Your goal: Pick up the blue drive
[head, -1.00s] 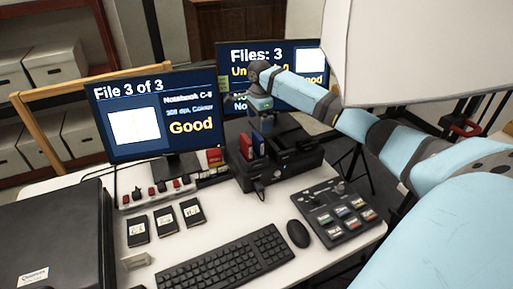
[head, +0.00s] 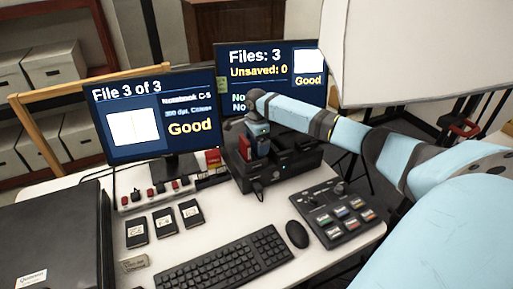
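A black dock (head: 285,165) stands on the desk below the two monitors. A red drive (head: 243,147) stands upright in its left part. My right gripper (head: 261,151) points down over the dock, just right of the red drive. It covers the spot where the blue drive stood upright in the earlier view, so the blue drive is mostly or wholly hidden now. I cannot tell whether the fingers are around it, or open or shut. My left gripper is not in view.
A left monitor (head: 160,115) and a right monitor (head: 270,75) stand behind. A keyboard (head: 225,265), mouse (head: 297,234) and button panel (head: 335,213) lie in front. A large black case (head: 50,235) fills the left. Several small black notebooks lie below the left monitor.

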